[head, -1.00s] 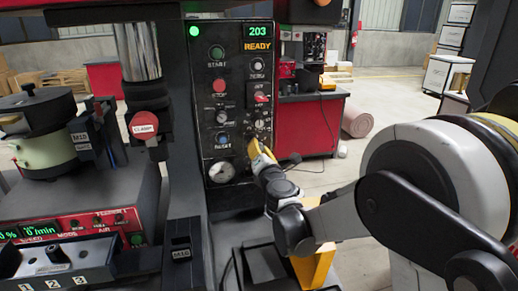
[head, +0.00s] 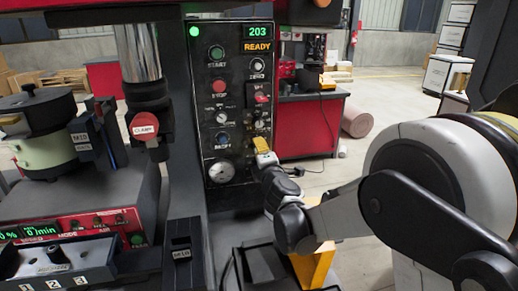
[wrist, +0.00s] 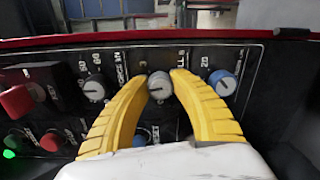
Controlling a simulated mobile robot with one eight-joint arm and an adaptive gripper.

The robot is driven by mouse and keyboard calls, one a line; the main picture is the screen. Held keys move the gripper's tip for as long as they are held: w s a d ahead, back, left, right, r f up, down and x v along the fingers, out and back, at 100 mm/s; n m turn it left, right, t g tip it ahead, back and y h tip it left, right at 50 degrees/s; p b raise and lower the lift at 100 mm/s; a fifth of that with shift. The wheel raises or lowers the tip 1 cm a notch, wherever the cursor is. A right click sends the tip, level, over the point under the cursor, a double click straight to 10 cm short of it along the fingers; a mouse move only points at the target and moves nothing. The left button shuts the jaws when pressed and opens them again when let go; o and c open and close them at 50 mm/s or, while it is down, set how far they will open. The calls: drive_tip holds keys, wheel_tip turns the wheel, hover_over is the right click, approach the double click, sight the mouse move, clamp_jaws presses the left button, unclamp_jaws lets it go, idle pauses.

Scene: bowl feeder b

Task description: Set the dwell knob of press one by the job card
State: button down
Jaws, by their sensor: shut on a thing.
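The black panel of press one (head: 206,105) stands mid-view in the head view, its display (head: 258,38) reading 203 and READY in green and yellow. My gripper (head: 262,146) is at the lower right of this panel. In the wrist view, the yellow fingers of my gripper (wrist: 160,90) are shut on the small grey dwell knob (wrist: 160,78), one on each side. The label beside it ends in "LL s", partly hidden by a finger. The knob's pointer setting is too small to read. No job card can be made out.
In the wrist view, a force knob (wrist: 95,86) sits left of the gripped knob and a blue knob (wrist: 222,82) right. A red switch (wrist: 22,98) is farther left. A red CLAMP handle (head: 144,124) and feeder (head: 100,205) stand left of the panel.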

drive_tip(key=shift+m, duration=0.8)
drive_tip(key=c, duration=1.1)
unclamp_jaws()
drive_tip(key=shift+o, duration=0.2)
drive_tip(key=v, duration=1.2)
